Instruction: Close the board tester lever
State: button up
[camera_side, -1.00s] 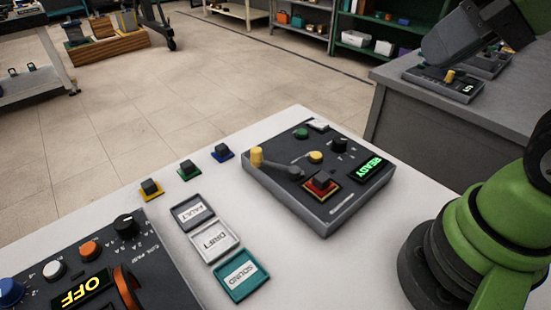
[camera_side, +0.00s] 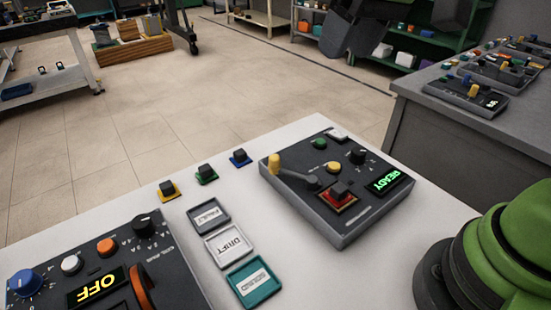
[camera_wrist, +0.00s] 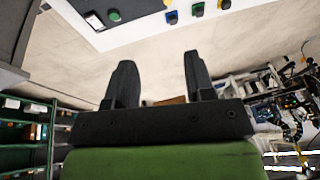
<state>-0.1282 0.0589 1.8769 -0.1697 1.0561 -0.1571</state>
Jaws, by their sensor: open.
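The board tester (camera_side: 345,226) is a dark box on the white bench. Its lever (camera_side: 296,175) has a yellow knob (camera_side: 274,163) at the tester's left end; the arm slants from the knob to a pivot. A dark block sits in the red-framed nest (camera_side: 338,196). The display (camera_side: 389,181) reads READY in green. My gripper (camera_wrist: 160,60) is open and empty in the wrist view, its two black fingers apart. The tester's corner with a green button (camera_wrist: 113,15) shows at that view's top edge. The lever is not in that view.
Small blocks on yellow (camera_side: 168,190), green (camera_side: 206,174) and blue (camera_side: 239,157) bases stand left of the tester. Trays marked FAULT (camera_side: 209,216), DRIFT (camera_side: 229,244) and SOUND (camera_side: 253,284) lie nearer. A panel reading OFF (camera_side: 97,287) is at lower left.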

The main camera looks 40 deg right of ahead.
jog(key=w+a+f+n+g, duration=0.1)
jog(key=w+a+f, duration=0.1)
jog(key=w+f, duration=0.3)
jog(key=n+g+h, duration=0.1)
jog(key=n+g, duration=0.1)
send_near(275, 157)
jog(key=shift+w+a+f, duration=0.15)
jog(key=shift+a+f, duration=0.05)
jog(key=shift+f, duration=0.4)
notch_tip(275, 157, down, 9)
jog(key=shift+f, duration=0.25)
grip_shut()
